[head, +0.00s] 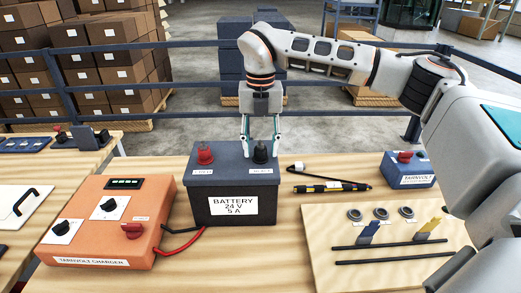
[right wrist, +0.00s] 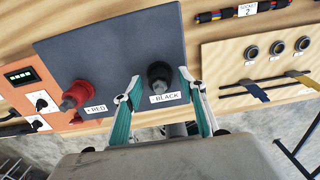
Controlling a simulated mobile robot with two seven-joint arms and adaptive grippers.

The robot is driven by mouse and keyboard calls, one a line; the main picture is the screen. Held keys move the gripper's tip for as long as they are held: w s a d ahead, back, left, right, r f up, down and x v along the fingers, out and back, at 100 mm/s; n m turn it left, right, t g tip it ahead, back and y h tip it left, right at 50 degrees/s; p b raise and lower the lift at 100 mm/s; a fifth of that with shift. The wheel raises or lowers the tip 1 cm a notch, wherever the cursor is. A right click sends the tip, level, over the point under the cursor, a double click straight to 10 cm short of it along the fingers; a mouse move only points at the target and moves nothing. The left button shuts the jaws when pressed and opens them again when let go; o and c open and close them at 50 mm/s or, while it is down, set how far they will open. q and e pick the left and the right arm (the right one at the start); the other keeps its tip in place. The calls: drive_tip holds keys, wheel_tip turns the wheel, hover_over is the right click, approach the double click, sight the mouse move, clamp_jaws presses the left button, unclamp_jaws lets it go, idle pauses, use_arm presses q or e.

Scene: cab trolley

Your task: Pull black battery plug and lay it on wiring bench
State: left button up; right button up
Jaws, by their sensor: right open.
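The battery (head: 232,205) is a dark box labelled "BATTERY 24 V 5 A" on the wooden bench top (head: 265,270). The black battery plug (head: 261,152) stands upright on its top at the right, by a BLACK label. It also shows in the right wrist view (right wrist: 160,74). A red plug (head: 205,153) stands at the left of the top. My right gripper (head: 262,157) points down from above, open, with a finger on each side of the black plug. Whether the fingers touch it is not clear. My left gripper is not in view.
An orange charger (head: 110,225) stands left of the battery. A pale panel (head: 390,275) with several rings and black strips lies at the right. A blue box (head: 407,172) and a black cable piece (head: 330,187) lie behind it. Bare wood shows in front of the battery.

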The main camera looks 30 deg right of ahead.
sight(261, 142)
clamp_jaws()
drive_tip(key=shift+r, duration=0.15)
drive_tip(key=shift+r+p, duration=0.55)
drive_tip(key=shift+r, duration=2.3)
